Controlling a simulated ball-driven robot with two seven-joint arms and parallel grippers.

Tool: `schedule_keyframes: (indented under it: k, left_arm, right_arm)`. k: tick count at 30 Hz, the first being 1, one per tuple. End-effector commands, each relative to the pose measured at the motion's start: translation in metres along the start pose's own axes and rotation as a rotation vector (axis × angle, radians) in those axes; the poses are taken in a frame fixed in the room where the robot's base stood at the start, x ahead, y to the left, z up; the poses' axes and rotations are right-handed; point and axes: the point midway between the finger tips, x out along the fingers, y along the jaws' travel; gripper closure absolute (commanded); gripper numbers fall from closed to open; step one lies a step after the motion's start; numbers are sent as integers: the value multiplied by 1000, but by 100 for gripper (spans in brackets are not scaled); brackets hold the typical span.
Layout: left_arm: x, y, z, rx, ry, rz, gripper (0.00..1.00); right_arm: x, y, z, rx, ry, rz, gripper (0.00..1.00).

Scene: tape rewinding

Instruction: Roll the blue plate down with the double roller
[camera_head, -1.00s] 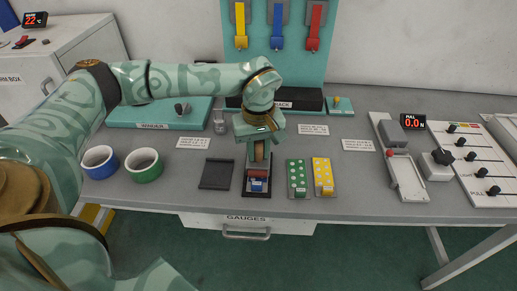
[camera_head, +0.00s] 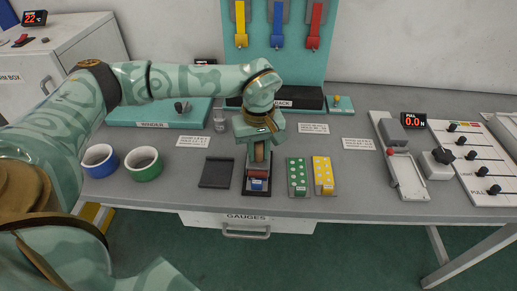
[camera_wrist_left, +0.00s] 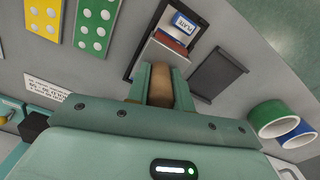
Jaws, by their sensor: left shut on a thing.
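My left gripper (camera_head: 258,155) points down over the middle of the bench, at a black tray (camera_head: 252,193). It is shut on the brown handle (camera_wrist_left: 161,84) of the double roller, which stands upright between its fingers. A red roller part (camera_head: 258,174) shows just below the fingers; it also shows in the left wrist view (camera_wrist_left: 171,43). The blue plate (camera_head: 257,184) lies in the tray at its front end, with a white label reading "PLATE" in the left wrist view (camera_wrist_left: 184,22). The roller's contact with the plate is partly hidden. My right gripper is out of view.
An empty dark tray (camera_head: 216,172) lies just left. Green (camera_head: 298,177) and yellow (camera_head: 323,176) dotted plates lie to the right. The bench's front edge is close to the tray.

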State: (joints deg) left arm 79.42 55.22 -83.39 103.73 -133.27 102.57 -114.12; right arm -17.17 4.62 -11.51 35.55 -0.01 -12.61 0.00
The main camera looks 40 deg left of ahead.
Motion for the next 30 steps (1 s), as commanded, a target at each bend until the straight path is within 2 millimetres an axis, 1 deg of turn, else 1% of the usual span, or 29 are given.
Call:
schedule_keyframes:
  k: [8,16,23,30]
  left_arm:
    - [0,1,-2,-1,1,1,100]
    - [0,5,-14,-2,0,0,100]
    - [1,6,-19,0,0,0,100]
    - [0,10,-30,0,1,0,100]
  right_arm:
    - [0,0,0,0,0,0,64]
    - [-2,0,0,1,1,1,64]
    - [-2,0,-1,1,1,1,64]
    - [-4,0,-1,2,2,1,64]
